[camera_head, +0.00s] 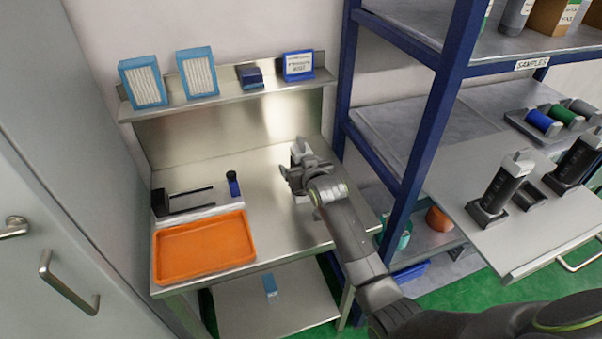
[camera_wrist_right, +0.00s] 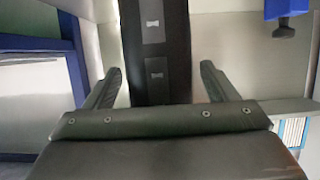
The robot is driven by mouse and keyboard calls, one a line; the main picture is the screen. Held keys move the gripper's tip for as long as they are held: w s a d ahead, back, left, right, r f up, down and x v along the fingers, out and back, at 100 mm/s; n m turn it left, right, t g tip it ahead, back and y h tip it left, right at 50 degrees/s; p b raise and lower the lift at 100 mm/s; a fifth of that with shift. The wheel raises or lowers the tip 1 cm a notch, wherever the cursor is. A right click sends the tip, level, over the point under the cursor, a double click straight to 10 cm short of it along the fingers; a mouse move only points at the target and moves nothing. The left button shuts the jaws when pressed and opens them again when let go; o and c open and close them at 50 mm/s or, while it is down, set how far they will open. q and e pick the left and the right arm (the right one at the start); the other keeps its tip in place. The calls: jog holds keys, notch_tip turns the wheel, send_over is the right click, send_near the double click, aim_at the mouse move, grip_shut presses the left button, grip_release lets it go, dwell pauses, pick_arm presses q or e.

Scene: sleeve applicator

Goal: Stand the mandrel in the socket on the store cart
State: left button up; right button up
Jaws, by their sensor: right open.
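My right gripper (camera_head: 293,175) is over the right side of the steel bench, its arm coming in from the lower right. In the right wrist view its two fingers (camera_wrist_right: 160,88) are open. A long black body with grey patches, seemingly the mandrel (camera_wrist_right: 152,50), lies between them with gaps on both sides. In the head view a pale grey end (camera_head: 298,148) shows behind the gripper; the rest is mostly hidden. On the cart (camera_head: 535,245) at right, two black mandrels with grey tops stand in holders, with an empty-looking socket (camera_head: 530,196) between them. My left gripper is not in view.
An orange tray (camera_head: 205,250), a dark forked tool (camera_head: 180,200) and a small dark blue bottle (camera_head: 233,184) are on the bench's left. A blue rack post (camera_head: 430,120) stands between bench and cart. A wall shelf (camera_head: 230,100) holds boxes.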

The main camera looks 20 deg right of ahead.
jog(key=c, duration=1.4)
jog(key=shift+r, duration=0.15)
jog(key=shift+c, duration=0.3)
